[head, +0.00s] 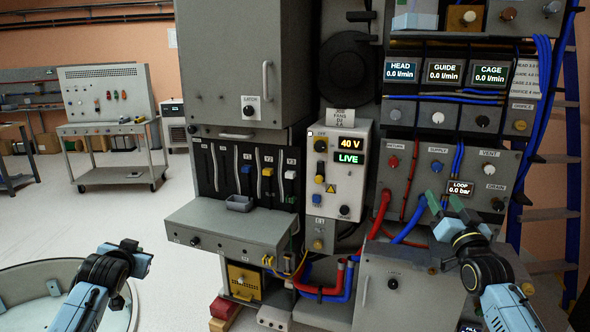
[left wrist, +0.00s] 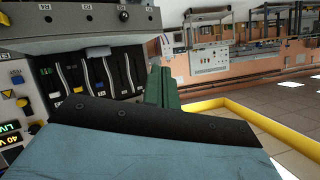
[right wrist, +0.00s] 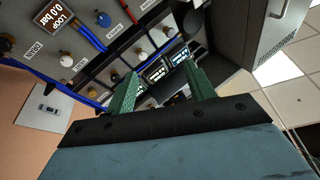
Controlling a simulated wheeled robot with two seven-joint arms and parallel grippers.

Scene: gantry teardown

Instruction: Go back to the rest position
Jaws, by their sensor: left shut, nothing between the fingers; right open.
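My left gripper (head: 137,258) is at the lower left of the head view, over the floor and left of the machine's grey shelf. In the left wrist view its green fingers (left wrist: 160,87) are together with nothing between them. My right gripper (head: 440,204) is raised in front of the machine's right side, near the loop pressure display (head: 459,188). In the right wrist view its two green fingers (right wrist: 160,88) stand apart with nothing between them. From the head view I cannot tell whether the right fingers touch the panel.
The grey machine has a live 40 V power box (head: 338,165), flow displays (head: 442,72) and red and blue hoses (head: 340,283). A grey cabinet (head: 385,295) stands below my right gripper. A round grey-rimmed basin (head: 30,275) is lower left. A cart (head: 105,130) stands behind, with open floor around.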

